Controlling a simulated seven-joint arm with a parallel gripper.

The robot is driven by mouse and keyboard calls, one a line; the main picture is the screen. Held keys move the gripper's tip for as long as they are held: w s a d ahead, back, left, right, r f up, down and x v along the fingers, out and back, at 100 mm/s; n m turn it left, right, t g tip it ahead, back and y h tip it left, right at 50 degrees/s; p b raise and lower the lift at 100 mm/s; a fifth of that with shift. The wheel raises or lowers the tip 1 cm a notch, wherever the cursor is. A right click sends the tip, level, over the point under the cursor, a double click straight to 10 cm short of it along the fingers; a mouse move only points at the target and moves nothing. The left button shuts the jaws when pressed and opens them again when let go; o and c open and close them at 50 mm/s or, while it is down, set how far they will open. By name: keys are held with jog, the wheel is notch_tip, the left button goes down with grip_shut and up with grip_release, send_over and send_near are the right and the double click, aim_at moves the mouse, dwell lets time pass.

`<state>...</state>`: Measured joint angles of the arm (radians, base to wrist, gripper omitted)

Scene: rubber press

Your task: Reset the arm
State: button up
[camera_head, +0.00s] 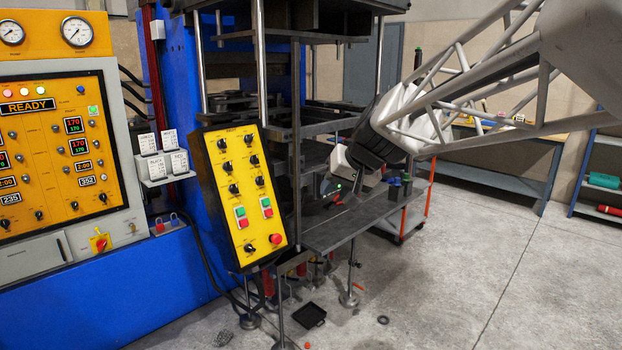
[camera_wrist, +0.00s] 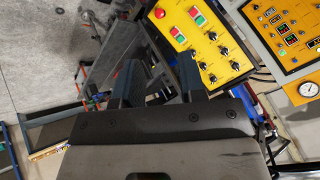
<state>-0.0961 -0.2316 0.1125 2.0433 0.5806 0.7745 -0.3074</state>
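My gripper (camera_head: 337,188) is at the end of my arm, which reaches in from the upper right in the head view. It hangs in front of the press, over or near the dark steel table (camera_head: 335,226); the exact height above it is hard to tell. In the wrist view, my gripper (camera_wrist: 156,84) shows two dark fingers standing apart, with no object seen held between them. The yellow button panel (camera_head: 238,195) is left of my gripper in the head view. It also shows beyond the fingers in the wrist view (camera_wrist: 205,42).
The blue press (camera_head: 178,85) has open plates and steel columns. A yellow control cabinet (camera_head: 60,150) reading READY is at the far left. A workbench (camera_head: 505,150) and blue shelf (camera_head: 590,165) stand at the right. A black tray (camera_head: 309,316) lies on the floor. Floor at right is clear.

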jog(key=s+d+f+g+h, duration=0.1)
jog(key=s+d+f, duration=0.3)
jog(key=s, duration=0.6)
jog(key=s+d+f+h, duration=0.2)
jog(key=s+d+f, duration=0.2)
jog(key=s, duration=0.6)
jog(key=s+d+f+m+g+h, duration=0.1)
jog(key=s+d+f, duration=0.4)
jog(key=s, duration=0.6)
jog(key=shift+f+g+h, duration=0.3)
jog(key=shift+f+h, duration=0.4)
